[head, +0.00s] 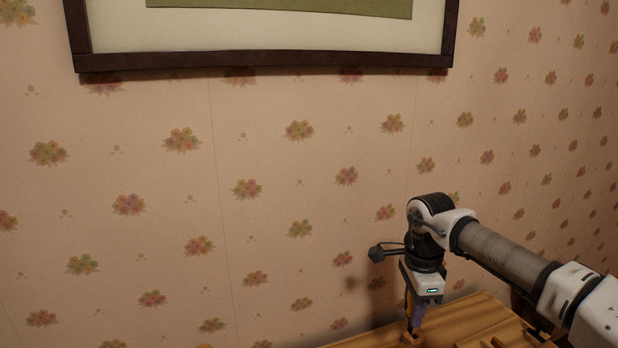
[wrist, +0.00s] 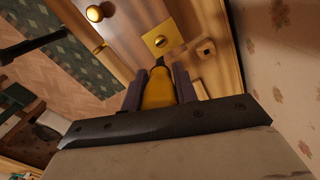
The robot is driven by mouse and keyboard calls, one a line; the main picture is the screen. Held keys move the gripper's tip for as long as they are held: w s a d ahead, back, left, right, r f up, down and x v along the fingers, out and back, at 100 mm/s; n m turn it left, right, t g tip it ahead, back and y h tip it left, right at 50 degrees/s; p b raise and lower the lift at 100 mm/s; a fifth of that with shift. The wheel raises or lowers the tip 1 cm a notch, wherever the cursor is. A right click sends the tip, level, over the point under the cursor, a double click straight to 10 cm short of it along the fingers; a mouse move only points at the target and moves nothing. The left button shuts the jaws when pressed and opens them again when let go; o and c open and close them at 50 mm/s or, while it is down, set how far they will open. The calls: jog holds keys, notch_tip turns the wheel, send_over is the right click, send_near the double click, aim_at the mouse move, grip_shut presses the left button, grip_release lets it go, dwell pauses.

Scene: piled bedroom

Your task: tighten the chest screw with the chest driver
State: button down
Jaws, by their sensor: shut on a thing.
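My gripper (wrist: 158,88) is shut on the chest driver (wrist: 158,93), holding its yellow handle between the two dark fingers. The driver's short dark shaft points away from the wrist toward a square brass plate. The chest screw (wrist: 160,41) sits in the middle of this plate, its slotted head showing. In the wrist view the driver's tip lies just below the plate; its exact height over the wood is hard to tell. In the head view my gripper (head: 415,308) points down over the chest top (head: 465,322), with a little yellow of the driver showing; the screw cannot be made out there.
A small wooden block with a hole (wrist: 206,48) stands right of the plate. A round brass knob (wrist: 94,13) is on the chest at upper left. The flowered wall (head: 250,220) rises close behind the chest, with a framed picture (head: 265,60) above.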

jog(key=shift+r+p, duration=0.75)
jog(key=shift+r, duration=1.15)
